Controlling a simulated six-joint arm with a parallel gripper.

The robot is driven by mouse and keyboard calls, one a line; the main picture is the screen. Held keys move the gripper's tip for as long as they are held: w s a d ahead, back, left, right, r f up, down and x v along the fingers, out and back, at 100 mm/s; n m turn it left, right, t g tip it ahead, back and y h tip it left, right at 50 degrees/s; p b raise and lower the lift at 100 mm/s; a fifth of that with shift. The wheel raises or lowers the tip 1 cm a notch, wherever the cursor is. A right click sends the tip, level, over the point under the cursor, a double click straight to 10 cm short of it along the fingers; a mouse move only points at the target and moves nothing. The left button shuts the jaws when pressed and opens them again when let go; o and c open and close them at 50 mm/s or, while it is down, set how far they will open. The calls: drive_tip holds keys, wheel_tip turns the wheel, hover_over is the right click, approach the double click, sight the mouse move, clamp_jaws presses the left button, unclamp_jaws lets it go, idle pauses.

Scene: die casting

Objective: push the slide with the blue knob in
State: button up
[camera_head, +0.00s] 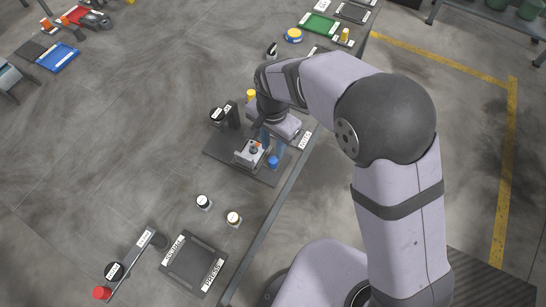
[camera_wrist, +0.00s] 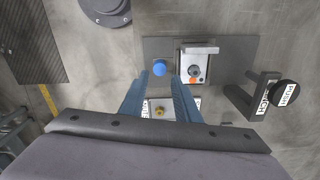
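The blue knob (camera_head: 273,162) stands at the right side of a dark base plate (camera_head: 224,151), beside a light metal block (camera_head: 243,157) in the head view. In the wrist view the blue knob (camera_wrist: 159,68) lies just left of the block (camera_wrist: 198,59), which carries a grey round part and an orange spot. My gripper (camera_wrist: 159,80) points down over the plate, its two blue fingers apart with nothing visible between the tips. The knob appears between and just beyond the tips in the wrist view. I cannot tell whether they touch it. The slide body is unclear.
A dark post (camera_wrist: 262,96) with a black push button (camera_wrist: 286,93) stands right of the plate in the wrist view. A brass-coloured knob (camera_wrist: 159,111) shows between the fingers, lower down. Two small buttons (camera_head: 204,202) (camera_head: 233,218) and a dark press tray (camera_head: 193,262) lie nearer the front.

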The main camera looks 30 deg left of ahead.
sight(272, 160)
drive_tip(key=shift+f+p, duration=1.1)
drive_tip(key=shift+f, duration=2.55)
clamp_jaws()
drive_tip(key=shift+a, duration=0.1)
